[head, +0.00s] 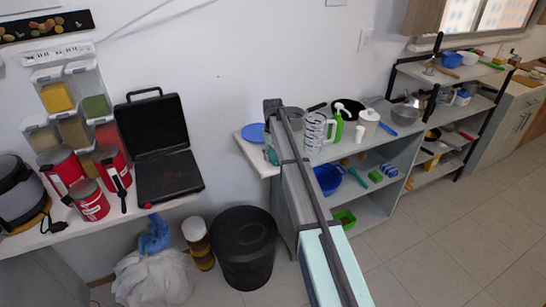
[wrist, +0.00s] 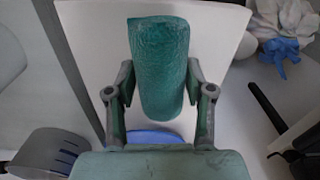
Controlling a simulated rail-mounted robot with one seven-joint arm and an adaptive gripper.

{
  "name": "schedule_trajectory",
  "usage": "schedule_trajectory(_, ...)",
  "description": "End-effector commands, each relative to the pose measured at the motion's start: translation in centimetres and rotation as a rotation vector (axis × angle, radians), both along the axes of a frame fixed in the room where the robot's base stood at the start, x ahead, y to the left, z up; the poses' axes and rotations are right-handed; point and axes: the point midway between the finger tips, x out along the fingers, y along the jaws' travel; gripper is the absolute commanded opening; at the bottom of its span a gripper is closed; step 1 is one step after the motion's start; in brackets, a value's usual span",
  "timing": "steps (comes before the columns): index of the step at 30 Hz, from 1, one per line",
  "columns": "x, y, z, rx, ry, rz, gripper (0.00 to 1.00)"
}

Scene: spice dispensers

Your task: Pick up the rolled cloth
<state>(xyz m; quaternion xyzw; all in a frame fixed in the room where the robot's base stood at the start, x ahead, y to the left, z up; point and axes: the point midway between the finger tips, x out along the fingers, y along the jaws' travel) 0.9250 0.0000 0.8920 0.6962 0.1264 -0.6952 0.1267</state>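The rolled cloth (wrist: 160,65) is a dark green textured roll in the middle of the wrist view. My gripper (wrist: 160,80) has one finger against each side of it, with no clear gap, and appears shut on it. In the head view a small teal patch, likely the cloth (head: 270,156), shows beside my arm at the left end of the shelf top. The arm hides most of my gripper there. I cannot tell whether the cloth touches the shelf.
A blue plate (head: 254,133) lies close by on the shelf top (head: 248,150). A clear measuring jug (head: 314,132), a green bottle (head: 338,122) and other kitchenware stand to the right. A black bin (head: 244,245) stands on the floor to the left.

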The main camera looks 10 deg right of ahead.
Motion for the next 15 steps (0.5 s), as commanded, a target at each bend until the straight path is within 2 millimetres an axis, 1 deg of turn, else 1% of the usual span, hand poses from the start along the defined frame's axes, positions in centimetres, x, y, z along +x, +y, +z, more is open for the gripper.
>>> schedule_trajectory(11,-0.02,-0.02,-0.12,0.000,0.001,0.000,0.17)
schedule_trajectory(15,0.00,-0.02,0.20,0.000,0.001,0.000,0.17)
